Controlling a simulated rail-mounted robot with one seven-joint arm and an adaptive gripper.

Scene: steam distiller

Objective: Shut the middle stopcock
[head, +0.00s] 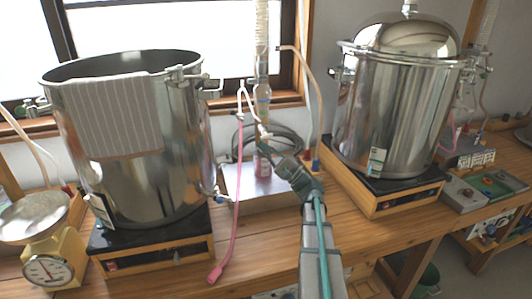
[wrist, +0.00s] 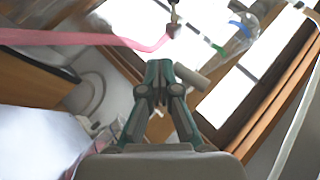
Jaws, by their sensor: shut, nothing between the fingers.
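My gripper (head: 268,152) is shut and empty, in front of the glass column (head: 262,95) between the two steel pots. In the wrist view, my fingertips (wrist: 160,68) are together. A short grey cylindrical piece (wrist: 192,77) lies right beside the right fingertip; I cannot tell whether they touch, or whether it is the middle stopcock's handle. A small dark fitting (wrist: 173,30) at the end of a pink hose (wrist: 90,38) is above the fingertips. The pink hose (head: 238,190) hangs left of my gripper in the head view. The stopcock's position is not clear.
A large open steel pot (head: 130,185) with a striped cloth (head: 110,115) stands left. A lidded steel pot (head: 385,120) stands right. A yellow scale (head: 45,262) is at the far left. A metal box (head: 240,190) sits behind my gripper on the wooden bench (head: 265,245).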

